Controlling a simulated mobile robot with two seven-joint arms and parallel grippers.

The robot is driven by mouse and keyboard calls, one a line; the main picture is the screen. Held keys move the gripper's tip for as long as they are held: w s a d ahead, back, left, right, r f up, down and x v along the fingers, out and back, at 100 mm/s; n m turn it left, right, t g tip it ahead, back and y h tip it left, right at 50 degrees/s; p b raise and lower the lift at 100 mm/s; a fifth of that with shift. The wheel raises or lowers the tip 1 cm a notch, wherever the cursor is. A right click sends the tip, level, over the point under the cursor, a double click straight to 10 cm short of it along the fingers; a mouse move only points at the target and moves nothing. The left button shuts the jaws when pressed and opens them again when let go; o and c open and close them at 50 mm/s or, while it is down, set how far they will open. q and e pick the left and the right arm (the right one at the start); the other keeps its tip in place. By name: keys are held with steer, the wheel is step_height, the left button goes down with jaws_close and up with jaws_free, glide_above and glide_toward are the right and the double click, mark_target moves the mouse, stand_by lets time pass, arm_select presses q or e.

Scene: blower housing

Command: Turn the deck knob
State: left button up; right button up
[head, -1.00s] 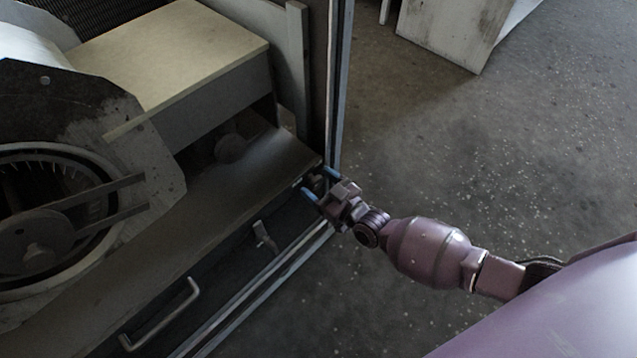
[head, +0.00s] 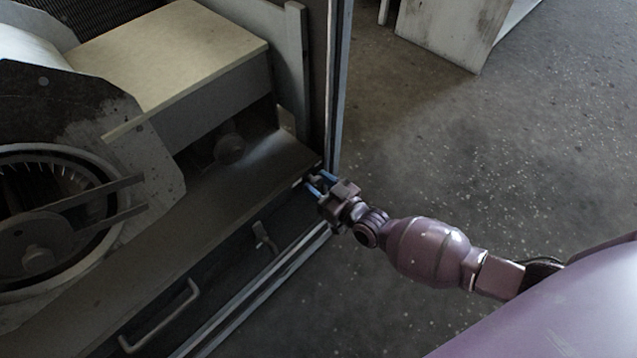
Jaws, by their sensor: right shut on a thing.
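My right gripper (head: 321,184) is at the right end of the deck's front panel, beside the metal upright. Its blue-tipped fingers are shut on the deck knob (head: 313,180), a small dark piece that they mostly hide. How far the knob is turned cannot be made out. My left gripper is not in view.
The deck (head: 215,205) runs along the housing's front. A bar handle (head: 165,315) and a small latch-like lever (head: 264,238) stick out below it. The blower wheel (head: 45,225) is at left, the metal upright (head: 339,90) behind my gripper.

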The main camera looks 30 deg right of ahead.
steer(key=m, duration=0.5)
steer(key=shift+f, duration=0.1)
steer(key=shift+d+m+b, duration=0.1)
steer(key=shift+m+b, duration=0.45)
steer(key=shift+m, duration=1.45)
steer(key=o, duration=0.9)
steer(key=shift+o, duration=0.2)
steer(key=p+v, duration=0.2)
steer(key=v, duration=0.8)
steer(key=shift+s, duration=0.35)
steer(key=shift+d, duration=0.15)
